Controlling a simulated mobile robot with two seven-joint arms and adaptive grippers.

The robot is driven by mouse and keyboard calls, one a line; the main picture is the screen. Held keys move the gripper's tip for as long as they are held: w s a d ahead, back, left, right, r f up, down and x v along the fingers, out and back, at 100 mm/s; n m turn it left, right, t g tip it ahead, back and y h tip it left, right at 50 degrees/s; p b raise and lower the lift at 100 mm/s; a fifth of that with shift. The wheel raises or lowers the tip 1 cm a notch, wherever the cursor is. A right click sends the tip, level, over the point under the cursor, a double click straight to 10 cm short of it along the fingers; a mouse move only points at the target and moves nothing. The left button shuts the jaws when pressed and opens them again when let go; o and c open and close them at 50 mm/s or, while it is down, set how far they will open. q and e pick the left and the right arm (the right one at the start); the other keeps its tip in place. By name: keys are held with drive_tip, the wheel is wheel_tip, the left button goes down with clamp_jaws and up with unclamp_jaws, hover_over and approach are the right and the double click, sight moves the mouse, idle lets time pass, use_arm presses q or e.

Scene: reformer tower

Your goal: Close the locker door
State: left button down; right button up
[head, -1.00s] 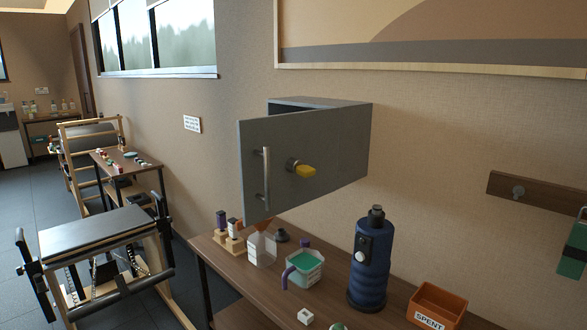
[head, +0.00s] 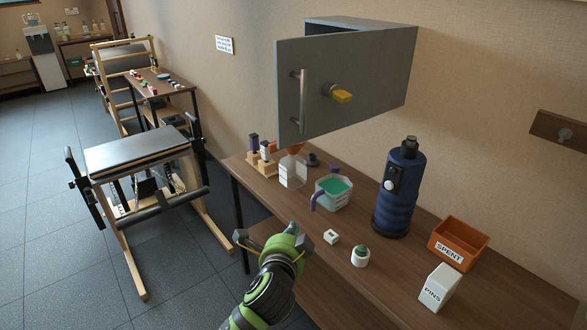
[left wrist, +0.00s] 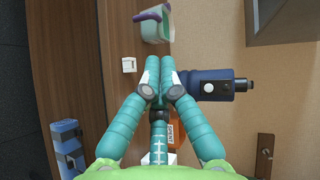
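The grey locker (head: 375,24) hangs on the wall above the bench. Its door (head: 345,65) stands open, swung out toward the left, with a dark gap behind its top edge. My left gripper (head: 291,229) is low in front of the bench, below and apart from the door. In the left wrist view its teal fingertips (left wrist: 160,63) are together with nothing visible between them. Part of the grey locker shows at that view's top right (left wrist: 285,20). My right gripper is not in view.
The wooden bench (head: 335,275) below holds a blue bottle (head: 400,195), a jug with green contents (head: 333,192), an orange SPENT bin (head: 459,243) and a white PINS box (head: 438,288). A padded reformer chair (head: 140,150) stands left. The space before the door looks clear.

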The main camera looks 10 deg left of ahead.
use_arm(q)
drive_tip(key=s+d+r+m+t, duration=0.1)
drive_tip(key=s+r+m+t, duration=0.15)
drive_tip(key=r, duration=1.35)
drive_tip(key=p, duration=0.2)
approach(295, 139)
drive_tip(key=w+d, duration=0.2)
drive_tip(key=d, duration=0.1)
drive_tip(key=w, duration=0.1)
drive_tip(key=w+a, duration=0.1)
drive_tip(key=w+a+p, duration=0.1)
drive_tip(key=shift+f+n+t, duration=0.3)
drive_tip(key=shift+n+t, duration=0.05)
drive_tip(key=shift+w+a, duration=0.25)
drive_tip(key=shift+w, duration=0.05)
drive_tip(key=shift+a, duration=0.1)
